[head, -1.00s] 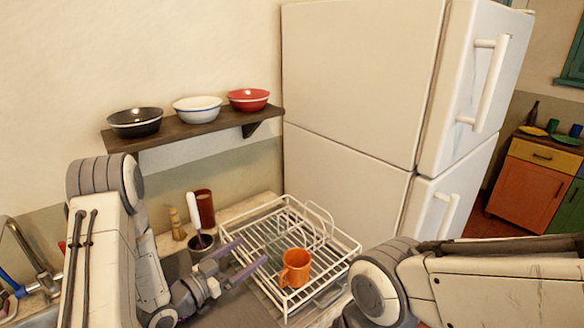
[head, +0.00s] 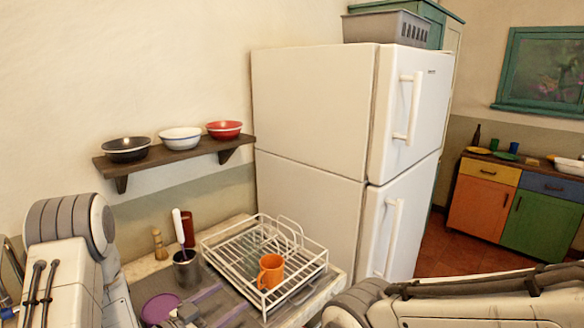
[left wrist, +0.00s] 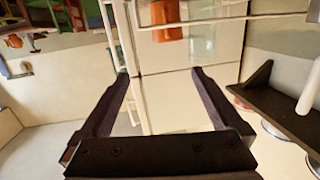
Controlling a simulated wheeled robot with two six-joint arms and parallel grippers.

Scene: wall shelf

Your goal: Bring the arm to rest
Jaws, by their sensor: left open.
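My left gripper (head: 222,305) is low in the head view, over the counter in front of the dish rack. Its two fingers are apart with nothing between them. In the left wrist view its open fingers (left wrist: 160,100) also show empty, with the fridge beyond. My left arm comes in at the lower left. My right arm shows only as links at the lower right; its gripper is out of view.
A white wire dish rack (head: 314,272) holds an orange mug (head: 270,272). A dark utensil cup (head: 186,270) stands left of it. A wall shelf (head: 170,156) carries black (head: 126,150), white (head: 180,139) and red (head: 224,130) bowls. A white fridge (head: 310,140) stands right.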

